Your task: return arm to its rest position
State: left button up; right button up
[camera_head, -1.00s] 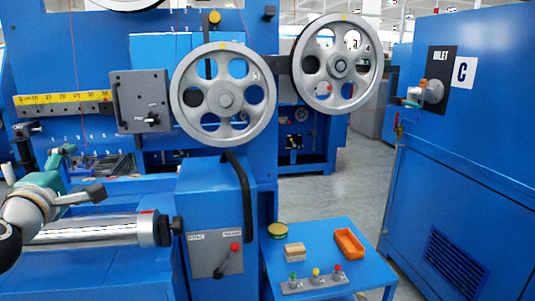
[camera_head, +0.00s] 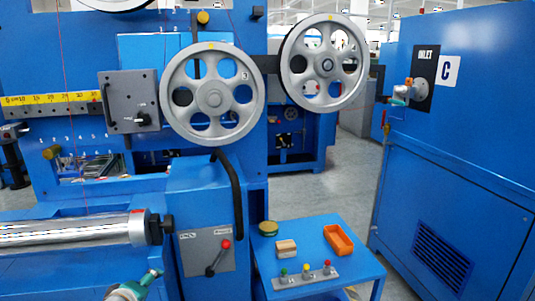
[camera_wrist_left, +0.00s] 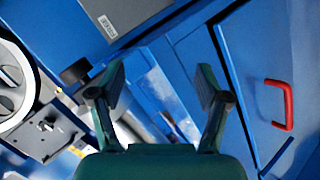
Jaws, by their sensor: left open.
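My left gripper (camera_head: 138,290) is teal with dark fingers and shows only partly at the bottom edge of the head view, below the silver roller (camera_head: 70,233). In the left wrist view, its fingers (camera_wrist_left: 160,88) are spread apart with nothing between them. Blue machine panels lie beyond them. My right gripper is in neither view.
Two grey spoked pulleys (camera_head: 212,94) are mounted on the blue machine. A small blue table (camera_head: 345,273) holds an orange tray (camera_head: 338,239), a block (camera_head: 286,249), a round tin (camera_head: 268,229) and a button strip. A blue cabinet (camera_head: 450,170) stands right. The left wrist view shows a red handle (camera_wrist_left: 288,104).

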pick_arm(q)
jog(key=s+d+f+m+g+h, duration=0.1)
jog(key=s+d+f+m+g, duration=0.35)
jog(key=f, duration=0.65)
jog(key=s+d+f+m+g+h, duration=0.1)
jog(key=s+d+f+m+h, duration=0.1)
jog(key=s+d+f, duration=0.55)
jog(key=s+d+f+m+g+h, duration=0.1)
jog(key=s+d+f+m+g, duration=0.15)
jog(key=s+f, duration=0.45)
jog(key=s+d+f+m+g, duration=0.25)
jog(key=s+f, duration=0.35)
jog(key=s, duration=0.4)
notch_tip(320, 180, up, 24)
jog(key=p, duration=2.3)
jog(key=shift+a, duration=0.2)
